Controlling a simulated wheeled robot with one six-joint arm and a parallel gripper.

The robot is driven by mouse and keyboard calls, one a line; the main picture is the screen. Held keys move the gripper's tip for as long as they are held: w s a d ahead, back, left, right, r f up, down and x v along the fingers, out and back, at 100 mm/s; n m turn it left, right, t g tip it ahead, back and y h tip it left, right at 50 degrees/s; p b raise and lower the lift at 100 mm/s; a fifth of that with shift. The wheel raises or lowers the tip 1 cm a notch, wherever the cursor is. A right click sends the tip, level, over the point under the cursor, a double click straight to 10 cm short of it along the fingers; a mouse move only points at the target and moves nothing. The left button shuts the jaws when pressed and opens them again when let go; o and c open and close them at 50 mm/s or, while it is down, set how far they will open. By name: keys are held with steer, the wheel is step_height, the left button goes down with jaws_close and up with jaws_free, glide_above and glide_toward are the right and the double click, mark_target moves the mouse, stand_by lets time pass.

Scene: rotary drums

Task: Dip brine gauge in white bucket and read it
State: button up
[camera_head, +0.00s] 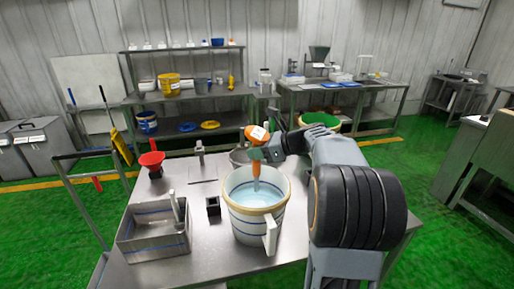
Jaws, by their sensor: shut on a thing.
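The white bucket (257,221) stands upright on the steel table, with blue bands, a tan rim and clear bluish liquid inside. My gripper (258,152) is above the bucket's back rim, shut on the orange brine gauge (256,133). The gauge is held roughly upright with a small white label or display near its top; the writing is too small to read. Its thin lower stem points down into the bucket's mouth and seems to reach the liquid, though I cannot tell how deep. My gripper's fingers are partly hidden by the gauge and my arm.
A grey metal bin (153,246) stands at the table's front left. A small black block (213,206) sits beside the bucket. A red funnel (152,160) is at the back left. A grey pot (239,157) and a green-topped container (320,120) are behind the bucket.

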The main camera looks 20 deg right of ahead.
mark_target(257, 132)
step_height(257, 132, down, 14)
steer(key=b, duration=0.7)
steer(key=shift+r, duration=0.15)
steer(key=shift+s+f+b, duration=0.15)
steer(key=shift+f+b, duration=0.3)
steer(key=shift+f, duration=0.2)
stand_by(0.4)
step_height(257, 132, up, 23)
steer(key=p, duration=2.1)
steer(key=shift+f, duration=0.2)
steer(key=shift+d+f, duration=0.1)
